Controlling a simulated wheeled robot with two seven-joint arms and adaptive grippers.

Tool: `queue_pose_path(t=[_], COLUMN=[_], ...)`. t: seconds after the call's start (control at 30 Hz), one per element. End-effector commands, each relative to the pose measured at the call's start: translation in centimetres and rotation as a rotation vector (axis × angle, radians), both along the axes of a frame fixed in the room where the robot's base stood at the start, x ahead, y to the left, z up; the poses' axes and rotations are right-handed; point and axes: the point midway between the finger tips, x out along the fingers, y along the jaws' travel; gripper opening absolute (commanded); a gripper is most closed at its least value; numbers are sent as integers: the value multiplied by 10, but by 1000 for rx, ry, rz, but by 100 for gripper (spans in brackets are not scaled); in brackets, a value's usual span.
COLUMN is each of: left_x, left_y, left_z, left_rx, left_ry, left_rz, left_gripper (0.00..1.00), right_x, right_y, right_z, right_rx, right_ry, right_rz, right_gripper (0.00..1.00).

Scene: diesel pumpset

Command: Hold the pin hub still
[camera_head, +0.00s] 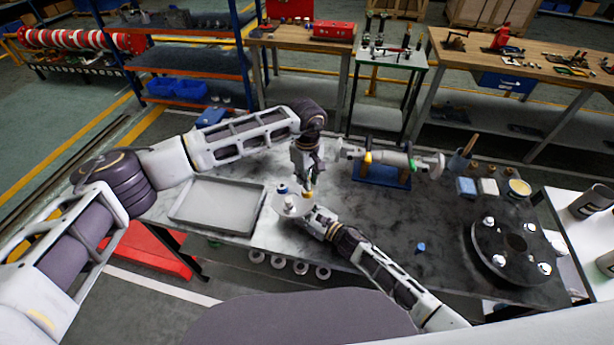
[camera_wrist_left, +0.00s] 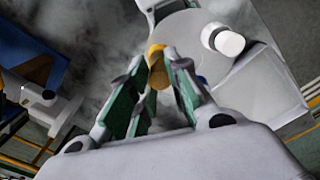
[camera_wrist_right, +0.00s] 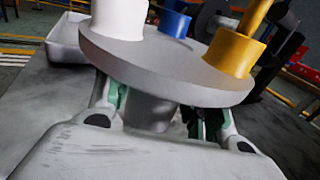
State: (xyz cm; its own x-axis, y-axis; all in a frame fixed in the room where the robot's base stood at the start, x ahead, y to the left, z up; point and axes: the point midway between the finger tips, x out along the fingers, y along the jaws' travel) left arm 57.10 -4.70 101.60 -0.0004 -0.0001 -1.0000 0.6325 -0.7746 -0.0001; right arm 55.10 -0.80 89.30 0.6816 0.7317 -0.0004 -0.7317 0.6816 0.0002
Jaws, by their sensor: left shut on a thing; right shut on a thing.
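The pin hub is a grey disc (camera_head: 287,207) with upright parts on its top face, near the front edge of the table. In the right wrist view the hub (camera_wrist_right: 165,68) carries a white cylinder (camera_wrist_right: 119,18), a blue ring (camera_wrist_right: 174,23) and a yellow sleeve (camera_wrist_right: 234,52). My right gripper (camera_head: 313,215) is shut on the hub's boss (camera_wrist_right: 150,110) under the disc. My left gripper (camera_head: 308,188) comes down from above and is shut on a yellow piece (camera_wrist_left: 157,72) at the hub. The fingers partly hide that piece.
A grey tray (camera_head: 180,213) lies left of the hub. A shaft assembly on a blue stand (camera_head: 381,177) is behind to the right. A dark flange with white posts (camera_head: 487,262) sits at the right. A small blue piece (camera_head: 421,247) lies on the otherwise clear middle.

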Motion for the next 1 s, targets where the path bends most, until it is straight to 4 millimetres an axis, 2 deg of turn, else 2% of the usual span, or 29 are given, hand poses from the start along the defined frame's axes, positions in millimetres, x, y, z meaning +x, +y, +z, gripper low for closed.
queue_pose_path(t=[1.0], left_x=[0], left_y=[0], left_z=[-13], left_rx=[0], left_ry=[0], left_rz=[0], left_gripper=[0], right_x=[0], right_y=[0], right_z=[1], right_rx=[1], right_ry=[-1], right_rz=[0], right_gripper=[0])
